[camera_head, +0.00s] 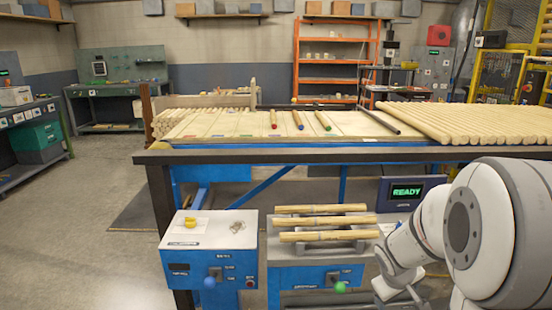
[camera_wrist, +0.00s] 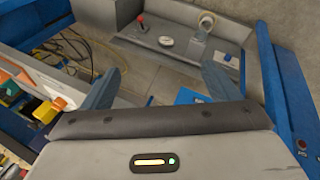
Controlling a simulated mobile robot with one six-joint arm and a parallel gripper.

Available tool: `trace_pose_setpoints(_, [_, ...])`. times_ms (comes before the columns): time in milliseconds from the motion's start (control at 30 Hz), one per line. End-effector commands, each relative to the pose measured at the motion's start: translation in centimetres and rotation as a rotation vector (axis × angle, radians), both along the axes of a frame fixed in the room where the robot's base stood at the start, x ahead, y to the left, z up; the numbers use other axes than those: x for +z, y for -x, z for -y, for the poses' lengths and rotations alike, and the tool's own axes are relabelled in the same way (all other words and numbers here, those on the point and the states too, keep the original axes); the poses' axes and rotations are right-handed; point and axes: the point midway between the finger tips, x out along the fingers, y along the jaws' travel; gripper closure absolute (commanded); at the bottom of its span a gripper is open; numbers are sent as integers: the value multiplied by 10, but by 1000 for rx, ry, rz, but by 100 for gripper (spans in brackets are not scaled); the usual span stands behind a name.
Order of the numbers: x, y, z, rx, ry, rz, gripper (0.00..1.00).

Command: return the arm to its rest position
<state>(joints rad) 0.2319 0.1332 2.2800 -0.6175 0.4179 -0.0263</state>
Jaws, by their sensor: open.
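My gripper (camera_wrist: 158,84) shows in the wrist view with its two dark fingers apart and nothing between them. It hangs above a grey metal surface with a shallow recessed tray (camera_wrist: 180,58). In the head view my white arm fills the lower right, bent down beside the bench front. The gripper's fingertips cannot be made out there.
The long bench (camera_head: 350,153) holds coloured-tip rods and many wooden rods (camera_head: 480,120). Below it are turned pieces (camera_head: 320,222) on a blue unit, a control box (camera_head: 208,255) and a READY screen (camera_head: 407,191). A red-knobbed lever (camera_wrist: 140,22) rises near my gripper. Floor is clear at left.

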Motion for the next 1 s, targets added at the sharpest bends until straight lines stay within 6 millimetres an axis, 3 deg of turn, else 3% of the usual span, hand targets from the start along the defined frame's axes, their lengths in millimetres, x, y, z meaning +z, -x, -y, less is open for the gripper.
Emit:
trace_pose_setpoints(33, [39, 13, -14, -34, -19, 13, 18])
trace_pose_setpoints(100, [70, 33, -32, -85, -55, 17, 18])
trace_pose_setpoints(300, [145, 97, -87, -200, -195, 12, 18])
trace_pose_setpoints(400, [171, 127, -112, -236, -271, -1, 18])
trace_pose_setpoints(633, [198, 168, -143, -269, -383, -30, 18])
trace_pose_setpoints(1000, [198, 174, -147, -272, -399, -37, 18])
